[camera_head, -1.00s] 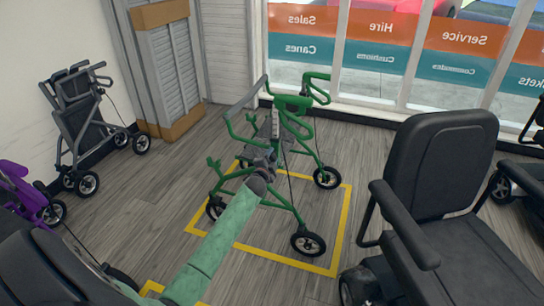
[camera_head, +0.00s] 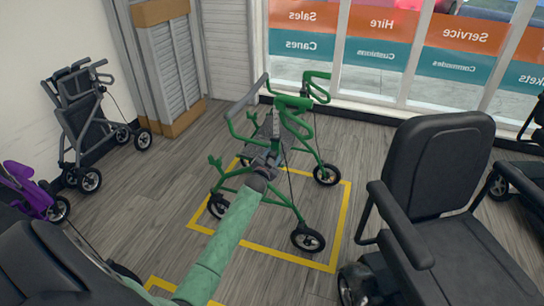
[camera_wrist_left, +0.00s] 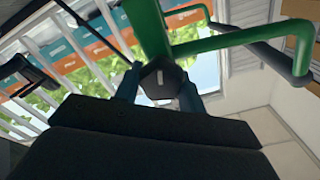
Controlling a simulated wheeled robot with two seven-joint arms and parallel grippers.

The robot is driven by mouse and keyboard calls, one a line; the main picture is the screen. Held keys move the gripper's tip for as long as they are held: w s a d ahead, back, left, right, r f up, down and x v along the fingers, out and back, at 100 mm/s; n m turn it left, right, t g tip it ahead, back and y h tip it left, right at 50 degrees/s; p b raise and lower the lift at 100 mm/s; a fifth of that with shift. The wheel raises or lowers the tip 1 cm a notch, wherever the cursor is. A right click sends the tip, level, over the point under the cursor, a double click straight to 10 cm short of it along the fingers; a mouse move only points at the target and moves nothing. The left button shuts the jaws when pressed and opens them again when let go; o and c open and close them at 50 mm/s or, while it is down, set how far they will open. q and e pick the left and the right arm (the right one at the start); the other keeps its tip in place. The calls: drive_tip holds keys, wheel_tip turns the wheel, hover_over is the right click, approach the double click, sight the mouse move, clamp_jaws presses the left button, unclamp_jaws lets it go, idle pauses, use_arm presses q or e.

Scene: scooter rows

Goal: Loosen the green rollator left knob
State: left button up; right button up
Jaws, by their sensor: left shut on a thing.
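The green rollator (camera_head: 277,197) stands upright inside a yellow floor square in the head view. My left arm reaches up to its near side, with my left gripper (camera_head: 266,160) against the frame below the handles. In the left wrist view, a dark faceted knob (camera_wrist_left: 160,80) sits by the green tube (camera_wrist_left: 147,28). The fingers of my left gripper (camera_wrist_left: 160,92) are on both sides of the knob, shut on it. In the head view the knob is hidden or too small to make out. My right gripper is not in view.
A black scooter seat (camera_head: 441,165) with armrests stands close on the right. A grey rollator (camera_head: 86,122) and a purple rollator (camera_head: 36,192) are at the left. Windows (camera_head: 375,50) and a shutter panel (camera_head: 170,65) close off the back. Floor between the left rollators and the green one is clear.

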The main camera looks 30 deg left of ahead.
use_arm(q)
drive_tip(key=shift+f, duration=0.1)
drive_tip(key=o, duration=1)
drive_tip(key=shift+s, duration=0.1)
drive_tip(key=v, duration=0.7)
drive_tip(key=shift+s, duration=0.35)
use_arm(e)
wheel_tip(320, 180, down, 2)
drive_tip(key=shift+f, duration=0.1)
